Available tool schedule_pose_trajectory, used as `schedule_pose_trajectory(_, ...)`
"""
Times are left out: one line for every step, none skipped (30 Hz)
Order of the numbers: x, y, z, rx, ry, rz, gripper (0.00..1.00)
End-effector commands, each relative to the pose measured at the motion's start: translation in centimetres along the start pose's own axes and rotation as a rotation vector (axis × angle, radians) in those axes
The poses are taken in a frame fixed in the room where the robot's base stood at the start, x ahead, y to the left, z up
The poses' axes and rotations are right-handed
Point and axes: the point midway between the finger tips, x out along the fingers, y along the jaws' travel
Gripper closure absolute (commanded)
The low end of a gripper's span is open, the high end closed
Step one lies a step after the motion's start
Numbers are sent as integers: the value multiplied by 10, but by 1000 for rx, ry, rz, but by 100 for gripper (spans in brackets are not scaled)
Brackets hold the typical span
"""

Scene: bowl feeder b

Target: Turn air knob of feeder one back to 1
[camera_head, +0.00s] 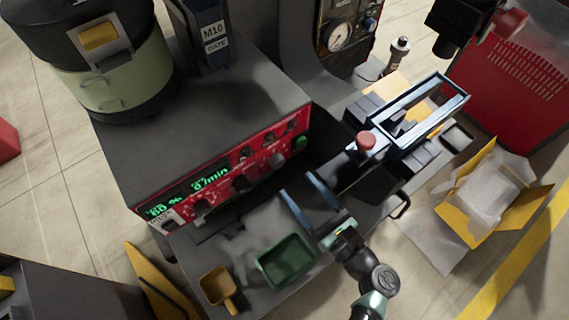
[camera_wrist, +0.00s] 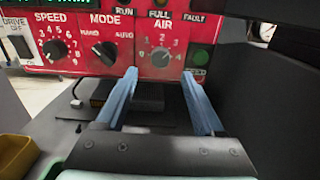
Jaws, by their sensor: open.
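The air knob (camera_wrist: 160,57) is a grey round knob on the red panel (camera_wrist: 70,17), under the label AIR, with small numbers around it. I cannot tell for sure which number it points to. In the head view the air knob (camera_head: 277,160) sits near the right end of the panel. My gripper (camera_wrist: 159,72) is open and empty, with its two blue fingers pointing at the panel. The fingertips appear on either side of and a little below the knob, apart from it. My gripper also shows in the head view (camera_head: 298,186), in front of the panel.
The black mode knob (camera_wrist: 105,53) and speed knob (camera_wrist: 54,48) are to the left. A green button (camera_wrist: 197,57) is close on the right. A green tray (camera_head: 287,260) and a yellow scoop (camera_head: 217,287) lie below on the bench. A red-topped button (camera_head: 366,142) stands at right.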

Motion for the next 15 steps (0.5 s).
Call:
schedule_pose_trajectory(12,1,2,-1,-1,4,30)
schedule_pose_trajectory(18,1,2,-1,-1,4,30)
schedule_pose_trajectory(25,0,2,-1,-2,3,30)
schedule_pose_trajectory(31,1,2,0,-1,4,30)
schedule_pose_trajectory(36,1,2,0,-1,3,30)
schedule_pose_trajectory(42,1,2,-2,-1,3,30)
schedule_pose_trajectory(46,0,1,-1,0,1,30)
schedule_pose_trajectory(49,0,1,-1,0,1,30)
schedule_pose_trajectory(53,0,1,-2,-1,2,30)
schedule_pose_trajectory(56,0,1,-2,0,2,30)
schedule_pose_trajectory(58,0,1,-1,0,1,30)
schedule_pose_trajectory(60,0,0,-1,0,1,30)
schedule_pose_trajectory(62,0,0,-1,1,1,30)
schedule_pose_trajectory(62,0,0,-1,1,1,30)
schedule_pose_trajectory(63,0,0,-1,0,0,30)
